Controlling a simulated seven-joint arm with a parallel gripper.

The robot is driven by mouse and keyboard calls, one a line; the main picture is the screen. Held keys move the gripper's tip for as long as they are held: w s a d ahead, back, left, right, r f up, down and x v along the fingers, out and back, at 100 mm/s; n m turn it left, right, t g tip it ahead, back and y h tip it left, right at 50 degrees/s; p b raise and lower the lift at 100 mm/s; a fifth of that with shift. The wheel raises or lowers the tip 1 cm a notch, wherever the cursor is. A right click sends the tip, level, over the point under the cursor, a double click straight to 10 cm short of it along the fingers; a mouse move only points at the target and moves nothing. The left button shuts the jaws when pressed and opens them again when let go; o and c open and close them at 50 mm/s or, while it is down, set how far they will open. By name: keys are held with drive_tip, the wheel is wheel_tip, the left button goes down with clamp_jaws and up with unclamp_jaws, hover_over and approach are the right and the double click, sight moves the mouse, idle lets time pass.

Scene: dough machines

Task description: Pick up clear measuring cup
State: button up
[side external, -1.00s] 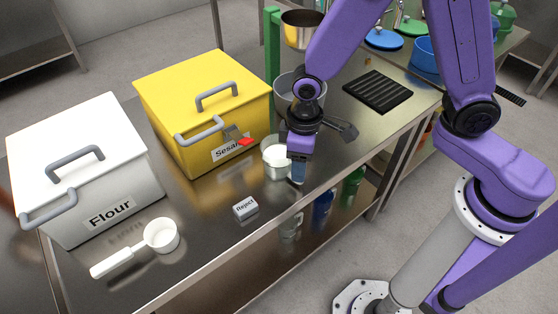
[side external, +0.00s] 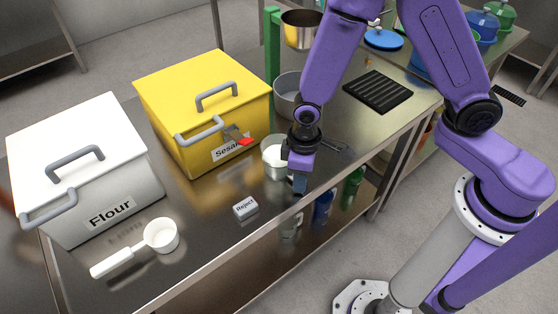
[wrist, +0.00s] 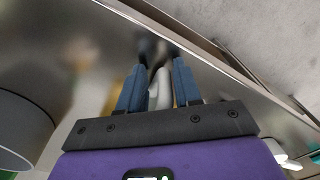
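A small whitish, pale cup (side external: 275,158), which looks like the clear measuring cup, stands on the steel table in front of the yellow box in the side view. My gripper (side external: 299,184) points down just to its right, close to the table's front edge. The gripper partly covers the cup's right side. In the wrist view, the two blue fingers (wrist: 160,80) are apart. A pale, narrow shape (wrist: 160,92) lies between them, perhaps the cup's handle. I cannot tell whether the fingers touch it.
A white scoop (side external: 160,237) lies by the white Flour box (side external: 105,205). A small Reject block (side external: 245,208) lies left of my gripper. The yellow box (side external: 205,110) and a grey pot (side external: 287,94) stand behind. A black rack (side external: 377,91) is further right.

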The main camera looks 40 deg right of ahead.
clamp_jaws()
idle(1.2)
